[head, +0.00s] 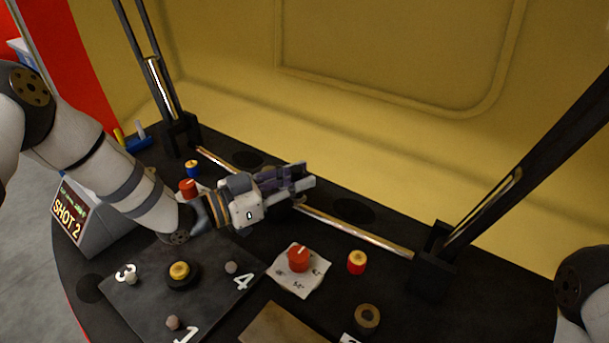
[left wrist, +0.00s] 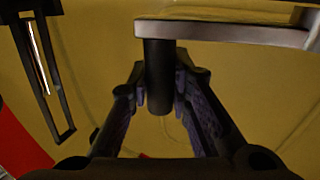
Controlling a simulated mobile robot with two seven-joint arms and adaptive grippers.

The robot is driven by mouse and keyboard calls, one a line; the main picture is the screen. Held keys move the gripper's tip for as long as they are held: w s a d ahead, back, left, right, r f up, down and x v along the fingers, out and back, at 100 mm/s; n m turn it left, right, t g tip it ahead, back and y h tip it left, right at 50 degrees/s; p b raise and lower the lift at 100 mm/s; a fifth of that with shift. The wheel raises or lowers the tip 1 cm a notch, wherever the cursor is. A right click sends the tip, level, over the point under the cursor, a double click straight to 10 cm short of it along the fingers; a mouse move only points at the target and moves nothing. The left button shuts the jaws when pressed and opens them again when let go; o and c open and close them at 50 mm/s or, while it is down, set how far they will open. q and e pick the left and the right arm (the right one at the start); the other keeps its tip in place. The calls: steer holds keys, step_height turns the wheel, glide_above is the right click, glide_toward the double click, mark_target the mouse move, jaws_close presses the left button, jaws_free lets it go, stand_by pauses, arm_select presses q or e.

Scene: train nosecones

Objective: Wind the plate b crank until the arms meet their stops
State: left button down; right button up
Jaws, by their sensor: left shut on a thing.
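My left gripper (head: 298,183) reaches over the middle of the dark table. In the left wrist view its two fingers (left wrist: 160,100) are closed around a dark cylindrical handle (left wrist: 158,75). The handle joins a pale metal crank bar (left wrist: 225,33) that runs off to the right. In the head view the gripper hides most of the crank. Two black arms stand up and lean outward, one at the left (head: 160,85) and one at the right (head: 525,160). Whether they touch any stops cannot be told. My right gripper is out of view.
A copper-coloured rod (head: 360,232) runs between the arm bases. Red knobs (head: 299,258), a red-and-yellow button (head: 357,262) and a dark plate with numbered pegs (head: 140,300) lie in front. A "SHOT 2" display (head: 72,210) stands left. A yellow wall (head: 390,60) closes the back.

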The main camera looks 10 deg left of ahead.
arm_select(q)
steer(key=s+a+m+g+h, duration=0.3)
steer(key=a+m+g, duration=0.1)
steer(key=a, duration=0.6)
steer(key=shift+s+a+g, duration=0.15)
steer(key=shift+s+g, duration=0.15)
steer(key=shift+g, duration=0.4)
steer(key=shift+w+a+r, duration=0.1)
steer(key=shift+a+r, duration=0.05)
steer(key=shift+r, duration=0.1)
stand_by(1.3)
steer(key=c, duration=1.6)
jaws_free()
steer(key=shift+c, duration=0.2)
steer(key=shift+o, duration=1)
steer(key=shift+w+a+f, duration=0.1)
steer(key=shift+f, duration=0.1)
